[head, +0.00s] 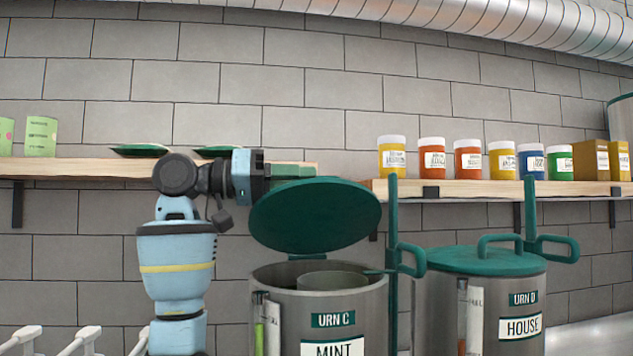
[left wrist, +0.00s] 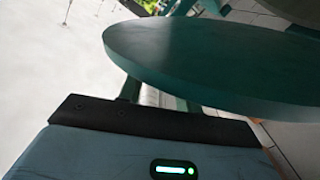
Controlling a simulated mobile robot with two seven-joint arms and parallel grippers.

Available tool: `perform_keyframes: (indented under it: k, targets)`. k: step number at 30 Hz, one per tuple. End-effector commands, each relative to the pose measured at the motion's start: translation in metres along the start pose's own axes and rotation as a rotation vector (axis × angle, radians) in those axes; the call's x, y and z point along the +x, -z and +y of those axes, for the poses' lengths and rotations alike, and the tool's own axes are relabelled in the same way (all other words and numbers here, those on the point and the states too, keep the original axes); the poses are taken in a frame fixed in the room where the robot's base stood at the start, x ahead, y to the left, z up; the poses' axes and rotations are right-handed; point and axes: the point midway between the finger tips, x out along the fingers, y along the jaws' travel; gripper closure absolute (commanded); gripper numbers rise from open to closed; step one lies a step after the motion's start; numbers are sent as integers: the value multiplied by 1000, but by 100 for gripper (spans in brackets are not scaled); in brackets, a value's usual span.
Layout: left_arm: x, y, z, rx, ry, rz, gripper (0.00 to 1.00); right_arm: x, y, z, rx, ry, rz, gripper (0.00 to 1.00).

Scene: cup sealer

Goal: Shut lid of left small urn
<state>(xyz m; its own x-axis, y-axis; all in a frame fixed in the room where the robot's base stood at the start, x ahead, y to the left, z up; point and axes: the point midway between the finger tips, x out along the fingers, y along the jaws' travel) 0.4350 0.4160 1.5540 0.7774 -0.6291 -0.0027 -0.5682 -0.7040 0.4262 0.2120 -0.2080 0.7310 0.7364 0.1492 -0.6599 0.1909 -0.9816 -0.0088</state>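The left small urn is the grey urn labelled URN C and MINT (head: 270,275). Its round green lid (head: 315,215) is raised and tilted back above the open mouth, where an inner container (head: 333,280) shows. The lid also shows large and close in the left wrist view (left wrist: 215,65). My left gripper (head: 292,170) is at the lid's upper left edge, partly behind it. Its two fingers (left wrist: 160,97) show a gap between them, and the lid hides their tips. I cannot tell whether they touch the lid. My right gripper is in neither view.
A second urn labelled URN D and HOUSE (head: 435,310) stands to the right, its green lid (head: 485,260) shut. A green upright with a handle (head: 393,225) stands between the urns. Wall shelves behind hold colored jars (head: 432,160), boxes (head: 590,160) and green cups (head: 41,137).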

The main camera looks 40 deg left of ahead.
Motion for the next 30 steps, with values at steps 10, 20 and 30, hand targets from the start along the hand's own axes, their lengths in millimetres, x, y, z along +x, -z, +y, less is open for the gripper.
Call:
perform_keyframes:
  k: [10, 20, 30]
  targets:
    - [-38, 0, 0, 0, 2, -1, 66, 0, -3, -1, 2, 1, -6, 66]
    - [-40, 0, 0, 0, 0, -1, 72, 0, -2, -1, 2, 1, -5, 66]
    - [-36, 28, -2, 4, -6, -61, 100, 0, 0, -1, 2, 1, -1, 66]
